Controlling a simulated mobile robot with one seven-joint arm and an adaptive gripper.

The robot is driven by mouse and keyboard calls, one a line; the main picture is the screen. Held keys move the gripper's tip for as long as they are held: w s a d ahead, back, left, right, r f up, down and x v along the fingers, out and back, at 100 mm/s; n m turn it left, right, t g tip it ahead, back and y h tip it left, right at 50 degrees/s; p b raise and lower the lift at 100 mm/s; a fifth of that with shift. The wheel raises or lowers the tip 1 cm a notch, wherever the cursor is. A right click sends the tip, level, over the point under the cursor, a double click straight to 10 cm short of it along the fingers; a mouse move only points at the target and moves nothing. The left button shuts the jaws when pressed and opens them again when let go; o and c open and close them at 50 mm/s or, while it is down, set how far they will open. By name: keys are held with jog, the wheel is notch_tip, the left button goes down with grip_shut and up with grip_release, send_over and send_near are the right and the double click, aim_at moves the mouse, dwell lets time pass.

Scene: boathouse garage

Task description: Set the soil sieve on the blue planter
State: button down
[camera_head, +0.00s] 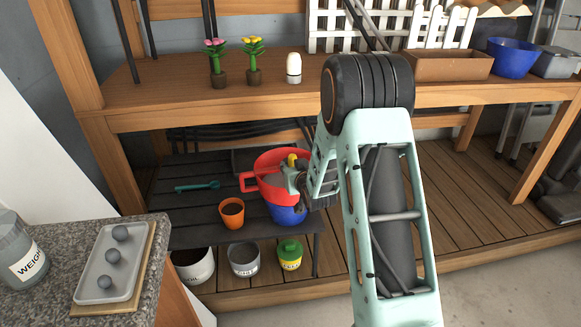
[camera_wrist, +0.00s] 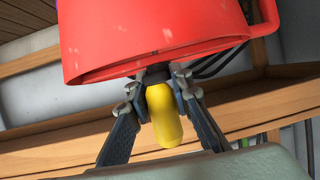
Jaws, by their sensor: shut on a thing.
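The soil sieve is a red round pan (camera_head: 268,190) with a red loop at its left and a yellow handle. It fills the top of the wrist view (camera_wrist: 150,35). My gripper (camera_wrist: 158,85) is shut on the yellow handle (camera_wrist: 163,120). In the head view my gripper (camera_head: 296,180) reaches the sieve from the right. A blue planter (camera_head: 288,215) shows directly below the sieve on the dark slatted table; the sieve hides its upper part. I cannot tell whether they touch.
An orange pot (camera_head: 231,213) and a teal tool (camera_head: 198,186) are on the dark table (camera_head: 185,207). Pots stand below its front edge. A second blue container (camera_head: 512,58) and a brown trough (camera_head: 449,66) are on the wooden bench (camera_head: 190,93) above. A counter (camera_head: 145,240) is at left.

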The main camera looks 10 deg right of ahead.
jog(key=shift+w+f+b, duration=0.1)
jog(key=shift+f+b, duration=0.2)
jog(key=shift+b, duration=0.05)
dwell(0.5)
jog(key=c, duration=1.7)
grip_release()
jog(key=shift+o, duration=0.2)
jog(key=shift+f, duration=0.2)
jog(key=shift+r, duration=0.1)
jog(key=c, duration=0.4)
jog(key=shift+v, duration=2.75)
jog(key=shift+p+v, duration=0.55)
jog(key=shift+v, duration=5.5)
